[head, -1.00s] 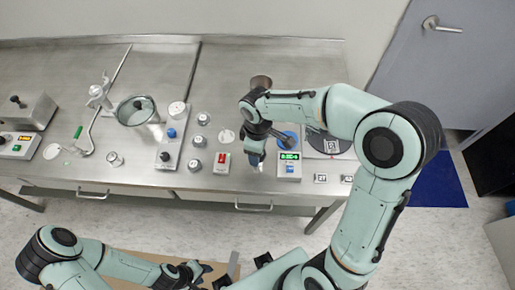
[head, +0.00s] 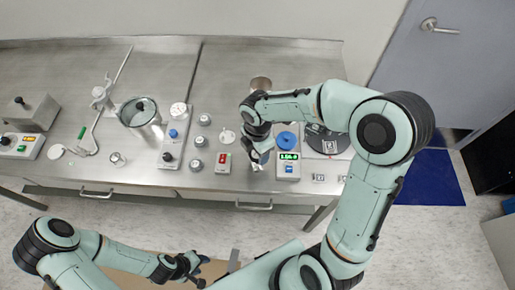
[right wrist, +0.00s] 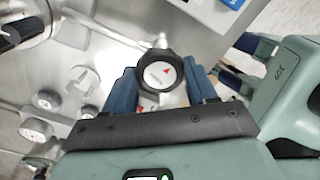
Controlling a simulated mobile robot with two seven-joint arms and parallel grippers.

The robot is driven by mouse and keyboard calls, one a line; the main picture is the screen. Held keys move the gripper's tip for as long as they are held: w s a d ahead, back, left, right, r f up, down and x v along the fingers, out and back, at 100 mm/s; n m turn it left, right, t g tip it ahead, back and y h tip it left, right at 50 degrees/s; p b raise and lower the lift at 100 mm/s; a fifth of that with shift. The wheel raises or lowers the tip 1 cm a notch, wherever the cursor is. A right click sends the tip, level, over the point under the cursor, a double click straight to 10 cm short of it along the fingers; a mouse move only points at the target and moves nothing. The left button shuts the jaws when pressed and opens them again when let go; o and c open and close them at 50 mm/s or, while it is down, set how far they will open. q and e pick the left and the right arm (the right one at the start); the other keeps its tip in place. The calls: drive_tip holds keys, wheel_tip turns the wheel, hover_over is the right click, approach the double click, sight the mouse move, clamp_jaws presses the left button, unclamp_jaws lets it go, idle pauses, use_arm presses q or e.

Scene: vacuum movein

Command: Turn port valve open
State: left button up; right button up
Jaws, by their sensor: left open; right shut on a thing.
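The port valve shows in the right wrist view as a round dark knob with a white face and a red arrow (right wrist: 158,75). My right gripper (right wrist: 160,88) has its two blue fingers on either side of this knob and is shut on it. In the head view my right gripper (head: 258,162) is over the front of the steel bench, between the red switch box and the blue-topped device, and hides the valve. My left gripper (head: 186,270) is open and empty, low in front of the bench.
A red switch box (head: 222,162) and a device with a blue top (head: 287,141) and lit display stand close by my right gripper. A metal vessel (head: 137,113), several small round parts and a control box (head: 20,146) stand further left. The back of the bench (head: 240,75) is mostly clear.

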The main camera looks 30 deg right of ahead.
use_arm(q)
drive_tip(key=shift+w+r, duration=0.45)
use_arm(e)
drive_tip(key=shift+w+n, duration=0.1)
drive_tip(key=shift+n, duration=1)
drive_tip(key=o, duration=1.1)
drive_tip(key=shift+c, duration=0.2)
use_arm(q)
drive_tip(key=shift+w+r+p, duration=0.8)
drive_tip(key=shift+w+p, duration=0.05)
drive_tip(key=shift+w, duration=0.1)
use_arm(e)
wheel_tip(320, 180, up, 14)
drive_tip(key=shift+f, duration=0.25)
